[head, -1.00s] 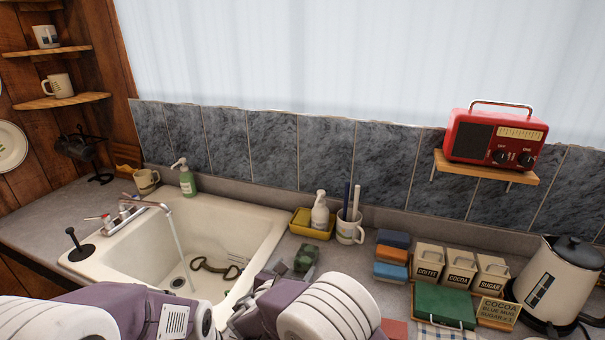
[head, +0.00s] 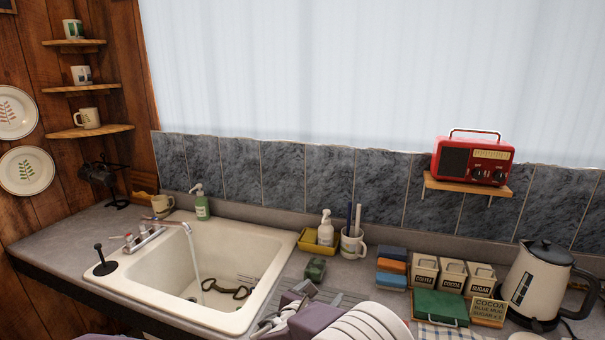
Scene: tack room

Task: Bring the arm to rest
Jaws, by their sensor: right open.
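My right arm comes in at the bottom centre with purple and white links. Its gripper (head: 268,325) is open, low in the picture by the front right corner of the sink. I see nothing between its fingers. Of my left arm only a purple sliver shows at the bottom edge, and its gripper is out of the picture.
Water runs from the tap (head: 189,232) into the white sink (head: 262,240), where a dark metal bit (head: 230,291) lies. A green block-like item (head: 316,268), a brush mug (head: 353,246), sponges (head: 391,267), canisters (head: 452,274), a green box (head: 440,307) and a kettle (head: 541,280) stand right of it.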

